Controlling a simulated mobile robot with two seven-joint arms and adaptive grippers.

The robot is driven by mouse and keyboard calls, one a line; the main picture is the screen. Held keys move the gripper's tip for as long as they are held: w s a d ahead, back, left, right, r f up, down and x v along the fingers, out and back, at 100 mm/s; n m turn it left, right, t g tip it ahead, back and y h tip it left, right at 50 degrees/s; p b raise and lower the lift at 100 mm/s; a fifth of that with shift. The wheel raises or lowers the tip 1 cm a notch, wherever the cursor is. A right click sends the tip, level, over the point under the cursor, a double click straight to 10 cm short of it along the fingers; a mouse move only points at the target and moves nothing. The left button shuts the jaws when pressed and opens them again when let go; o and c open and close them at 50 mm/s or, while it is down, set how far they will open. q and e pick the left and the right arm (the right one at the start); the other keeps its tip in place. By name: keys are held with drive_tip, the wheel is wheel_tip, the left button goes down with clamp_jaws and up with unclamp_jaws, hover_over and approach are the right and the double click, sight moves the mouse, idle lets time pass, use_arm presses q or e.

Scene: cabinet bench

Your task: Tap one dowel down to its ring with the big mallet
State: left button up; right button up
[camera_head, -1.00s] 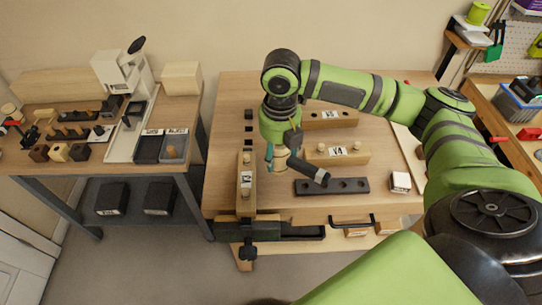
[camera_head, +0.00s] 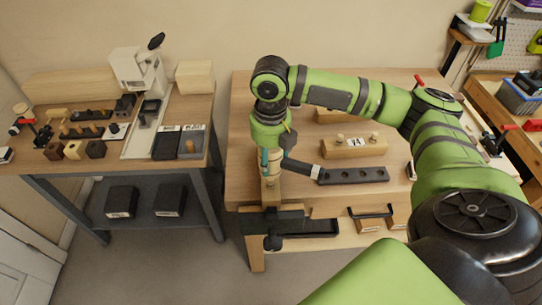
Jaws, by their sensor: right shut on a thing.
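My right gripper (camera_head: 271,160) points down over the front left of the bench. It is shut on the big mallet (camera_head: 301,167), whose dark part with a pale band sticks out to the right. The jaws partly hide the mallet. Below the gripper, a narrow wooden block (camera_head: 268,193) stands at the dark vise (camera_head: 272,219) on the front edge. Its top is mostly covered by the gripper, so I cannot tell how its dowel sits or whether the mallet touches it. My left gripper is out of view.
A labelled wooden block (camera_head: 354,148) with two pale pegs stands to the right. A dark strip with holes (camera_head: 355,175) lies before it. A side table (camera_head: 196,115) with small blocks and trays stands left, across a gap. Another bench is at the far right.

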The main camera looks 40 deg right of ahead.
drive_tip(key=shift+f+b, duration=0.55)
drive_tip(key=shift+f, duration=0.15)
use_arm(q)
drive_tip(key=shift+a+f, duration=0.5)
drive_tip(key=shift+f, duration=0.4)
use_arm(e)
drive_tip(key=shift+r+p, duration=0.2)
drive_tip(key=shift+p, duration=0.6)
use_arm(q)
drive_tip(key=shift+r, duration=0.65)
use_arm(e)
drive_tip(key=shift+f, duration=0.15)
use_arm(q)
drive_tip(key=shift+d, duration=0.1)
